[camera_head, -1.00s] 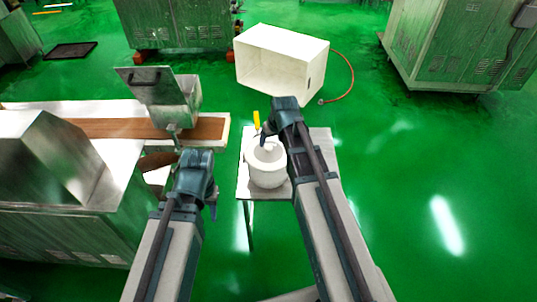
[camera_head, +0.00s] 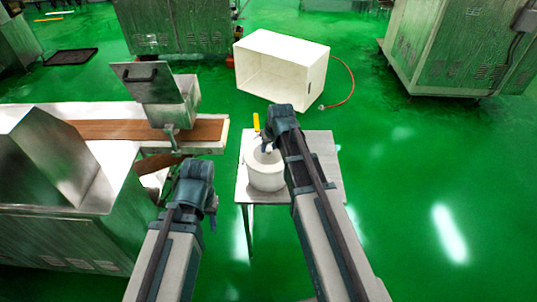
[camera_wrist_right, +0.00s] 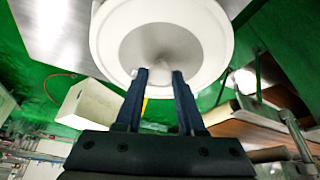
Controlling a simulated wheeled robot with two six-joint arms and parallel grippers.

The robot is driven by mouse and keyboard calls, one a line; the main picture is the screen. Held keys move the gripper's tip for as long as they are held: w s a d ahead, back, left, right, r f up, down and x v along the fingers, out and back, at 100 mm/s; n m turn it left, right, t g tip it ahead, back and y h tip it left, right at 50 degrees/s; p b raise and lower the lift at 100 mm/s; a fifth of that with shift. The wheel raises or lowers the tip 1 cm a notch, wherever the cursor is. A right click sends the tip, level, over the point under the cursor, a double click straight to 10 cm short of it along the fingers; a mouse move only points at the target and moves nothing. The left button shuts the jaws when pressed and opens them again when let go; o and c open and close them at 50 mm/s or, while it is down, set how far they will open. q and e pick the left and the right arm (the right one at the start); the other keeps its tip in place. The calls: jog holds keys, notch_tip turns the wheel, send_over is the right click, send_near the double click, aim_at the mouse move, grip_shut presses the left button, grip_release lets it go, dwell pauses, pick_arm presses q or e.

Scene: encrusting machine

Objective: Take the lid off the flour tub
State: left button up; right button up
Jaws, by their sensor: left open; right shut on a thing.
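The flour tub (camera_head: 266,178) is a white round tub standing upright on a small metal table. Its top shows a pale rim around a greyer, recessed middle, which I take to be the lid (camera_wrist_right: 165,38) in the right wrist view. My right gripper (camera_head: 267,147) is over the tub top, shut on the lid at its middle; the fingers (camera_wrist_right: 160,76) partly hide the gripped part. I cannot tell whether the lid is apart from the tub. My left gripper (camera_head: 212,212) is open and empty, left of the table and apart from the tub.
A yellow-handled thing (camera_head: 256,122) is at the small table's (camera_head: 325,160) back edge. A conveyor (camera_head: 105,130) with a metal hopper and a steel machine stand to the left. A white open box (camera_head: 290,65) lies on the floor behind.

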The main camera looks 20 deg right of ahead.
grip_shut()
